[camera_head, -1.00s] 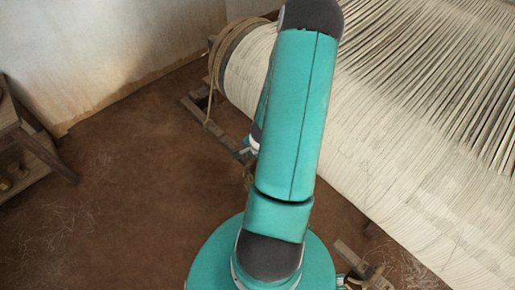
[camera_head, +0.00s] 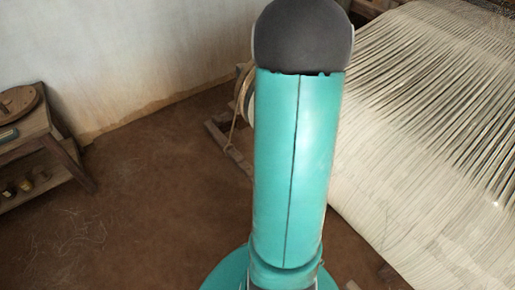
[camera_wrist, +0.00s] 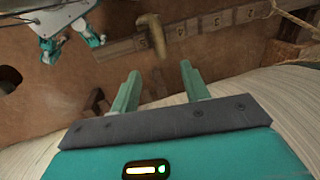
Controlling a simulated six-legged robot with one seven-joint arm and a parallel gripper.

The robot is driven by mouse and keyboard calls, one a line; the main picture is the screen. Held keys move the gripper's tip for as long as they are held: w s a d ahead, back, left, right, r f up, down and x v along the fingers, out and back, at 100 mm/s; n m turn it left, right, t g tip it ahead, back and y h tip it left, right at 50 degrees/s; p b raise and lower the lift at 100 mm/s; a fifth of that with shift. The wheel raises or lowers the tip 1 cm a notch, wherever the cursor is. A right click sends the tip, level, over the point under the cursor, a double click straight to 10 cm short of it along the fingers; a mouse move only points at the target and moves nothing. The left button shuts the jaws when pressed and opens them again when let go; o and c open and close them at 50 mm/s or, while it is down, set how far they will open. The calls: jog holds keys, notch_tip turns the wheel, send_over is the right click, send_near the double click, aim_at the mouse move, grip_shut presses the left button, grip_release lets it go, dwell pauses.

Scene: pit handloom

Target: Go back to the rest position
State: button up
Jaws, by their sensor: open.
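My gripper (camera_wrist: 160,90) shows in the wrist view with its two teal fingers apart and nothing between them. It hangs above the cream warp threads (camera_wrist: 285,92) of the loom. In the head view my arm stands upright in the middle and hides part of the loom; my gripper is not visible there. The loom's sheet of warp threads (camera_head: 425,140) fills the right side of the head view.
A wooden stool-like table (camera_head: 38,140) with a round wooden piece on top and small items on its lower shelf stands at the left by the pale wall (camera_head: 140,60). The brown earth floor (camera_head: 150,210) between table and loom is open, with loose fibres.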

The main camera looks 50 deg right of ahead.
jog(key=w+a+r+n+t, duration=0.1)
jog(key=w+a+r+n, duration=0.4)
jog(key=a+r, duration=0.3)
jog(key=w+a+r+n+t, duration=0.1)
jog(key=w+a+r+n, duration=0.5)
jog(key=r, duration=0.3)
jog(key=s+a+r+n, duration=0.3)
jog(key=a+r, duration=0.3)
jog(key=a, duration=0.2)
jog(key=s+a+r+n+t, duration=0.1)
jog(key=s+a+r+n, duration=0.2)
jog(key=a+r+n, duration=0.3)
jog(key=shift+s+a+r+n, duration=0.25)
jog(key=shift+a+r, duration=0.3)
jog(key=shift+a, duration=0.35)
jog(key=shift+w+d, duration=0.1)
jog(key=shift+d, duration=0.05)
